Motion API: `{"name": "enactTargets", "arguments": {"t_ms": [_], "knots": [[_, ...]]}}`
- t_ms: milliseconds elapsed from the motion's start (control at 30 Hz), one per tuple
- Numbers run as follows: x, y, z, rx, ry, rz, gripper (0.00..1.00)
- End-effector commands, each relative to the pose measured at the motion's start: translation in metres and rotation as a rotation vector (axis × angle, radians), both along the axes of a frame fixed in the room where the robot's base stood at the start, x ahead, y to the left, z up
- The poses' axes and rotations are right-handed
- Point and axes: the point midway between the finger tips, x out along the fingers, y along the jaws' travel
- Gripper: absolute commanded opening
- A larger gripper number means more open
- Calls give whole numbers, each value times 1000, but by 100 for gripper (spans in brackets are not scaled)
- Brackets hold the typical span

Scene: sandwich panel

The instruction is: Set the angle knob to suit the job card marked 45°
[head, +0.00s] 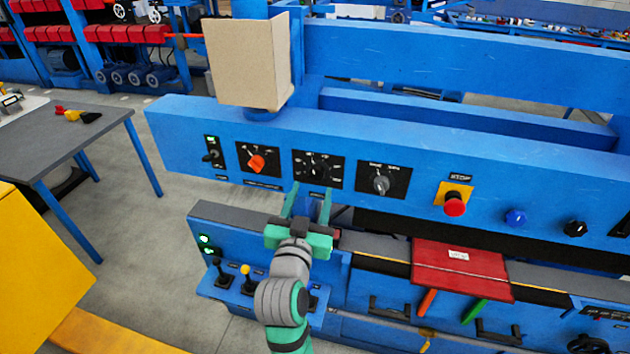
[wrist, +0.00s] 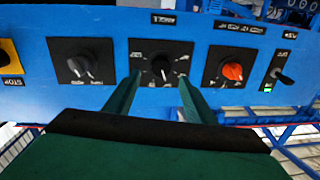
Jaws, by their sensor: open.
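A black dial knob (head: 316,169) sits on a black plate in the middle of the blue panel, with small white marks around it. It also shows in the wrist view (wrist: 163,66), where the picture is upside down. My gripper (head: 310,197) is open, its green fingers reaching up toward this knob. In the wrist view its fingertips (wrist: 160,82) stand to either side of the knob, seemingly short of it; contact cannot be told.
An orange knob (head: 257,162) sits left of the black knob, a grey knob (head: 381,184) right. A toggle switch (head: 210,155), red stop button (head: 454,205) and blue button (head: 515,217) share the panel. Levers (head: 246,278) stand on the lower console. A beige box (head: 246,62) rises above.

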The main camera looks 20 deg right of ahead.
Motion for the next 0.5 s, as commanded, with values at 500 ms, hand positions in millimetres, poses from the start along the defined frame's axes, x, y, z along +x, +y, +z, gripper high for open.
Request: {"name": "enactTargets", "arguments": {"t_ms": [500], "knots": [[47, -27, 0, -1, 1, -2, 50]]}}
